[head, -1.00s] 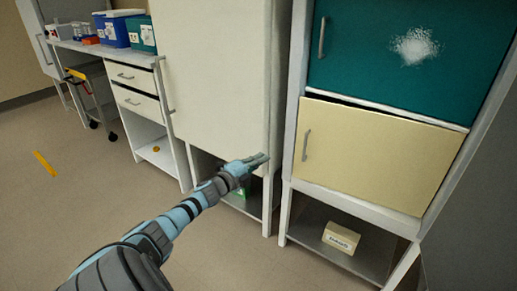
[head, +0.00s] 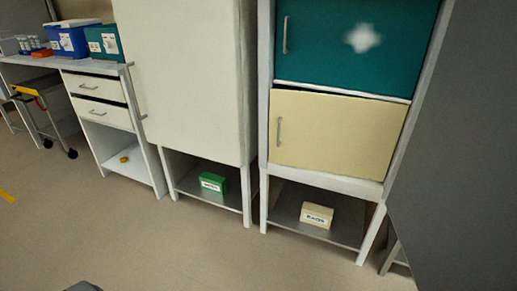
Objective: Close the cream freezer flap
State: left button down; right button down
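The cream freezer flap (head: 335,135) is the lower door of the tall white cabinet, right of the middle in the head view. It has a grey vertical handle (head: 279,131) near its left edge. A dark gap runs along its top edge under the teal door, so it looks slightly ajar; how far it stands out is hard to tell. The teal door (head: 350,48) above has a white frosty patch. Neither gripper is in view; only a small dark piece, likely of my arm, shows at the bottom left.
Below the flap, a cream box (head: 317,215) sits on a low shelf. A green box (head: 212,183) lies under the large white cabinet (head: 190,75) to the left. A drawer bench (head: 98,100) stands farther left. A grey panel (head: 455,150) bounds the right. The front floor is clear.

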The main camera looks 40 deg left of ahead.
aim_at(358, 137)
jog(key=z, duration=0.05)
jog(key=k, duration=0.7)
jog(key=u, duration=0.7)
jog(key=i, duration=1.4)
jog(key=z, duration=0.9)
